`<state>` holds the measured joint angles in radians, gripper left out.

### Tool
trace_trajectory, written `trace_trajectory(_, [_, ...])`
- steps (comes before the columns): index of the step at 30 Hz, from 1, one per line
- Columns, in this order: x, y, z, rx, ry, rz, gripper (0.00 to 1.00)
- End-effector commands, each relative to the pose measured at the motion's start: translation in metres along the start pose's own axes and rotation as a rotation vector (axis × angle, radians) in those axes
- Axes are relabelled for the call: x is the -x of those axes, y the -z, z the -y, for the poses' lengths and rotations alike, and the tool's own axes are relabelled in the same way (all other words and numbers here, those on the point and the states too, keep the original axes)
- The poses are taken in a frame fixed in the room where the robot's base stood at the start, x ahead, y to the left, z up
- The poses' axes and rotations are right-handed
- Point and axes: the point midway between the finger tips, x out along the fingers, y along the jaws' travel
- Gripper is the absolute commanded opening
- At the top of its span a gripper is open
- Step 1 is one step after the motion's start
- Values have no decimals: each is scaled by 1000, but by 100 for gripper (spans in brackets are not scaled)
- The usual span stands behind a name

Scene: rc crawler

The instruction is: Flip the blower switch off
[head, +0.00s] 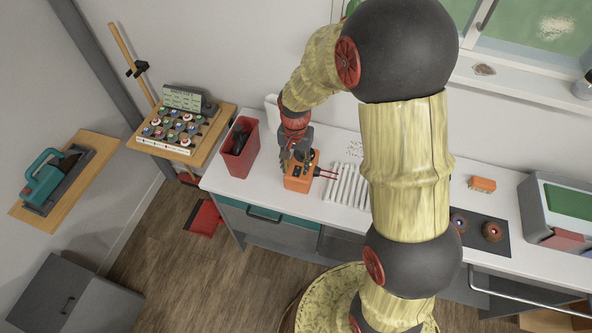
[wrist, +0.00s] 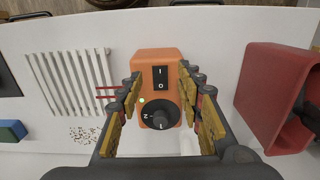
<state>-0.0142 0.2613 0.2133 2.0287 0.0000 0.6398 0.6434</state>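The blower is an orange box (head: 299,183) on the white bench, also in the middle of the wrist view (wrist: 158,56). Its top carries a black rocker switch (wrist: 161,79) marked I and O, a black round knob (wrist: 158,114) and a green light (wrist: 142,100) that looks lit. I cannot tell which side of the rocker is pressed. My gripper (head: 291,162) is over the box, pointing down. In the wrist view its fingers (wrist: 160,85) are apart on either side of the switch, with nothing between them but the view of the box. Contact cannot be told.
A red bin (head: 239,151) with a dark object in it stands beside the blower. Two red prongs and a white slatted rack (head: 347,184) are on the other side. A wooden shelf with a button panel (head: 172,130) is at the left. Bare bench (head: 228,186) lies in front of the bin.

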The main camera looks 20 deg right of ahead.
Motion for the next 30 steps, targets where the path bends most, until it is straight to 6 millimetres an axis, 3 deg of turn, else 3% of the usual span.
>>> trace_trajectory(6, [-25, 0, 0, 1, 0, 0, 36])
trace_trajectory(17, [-29, 0, 0, 1, 1, -1, 36])
trace_trajectory(30, [-29, 0, 0, 1, 1, -1, 11])
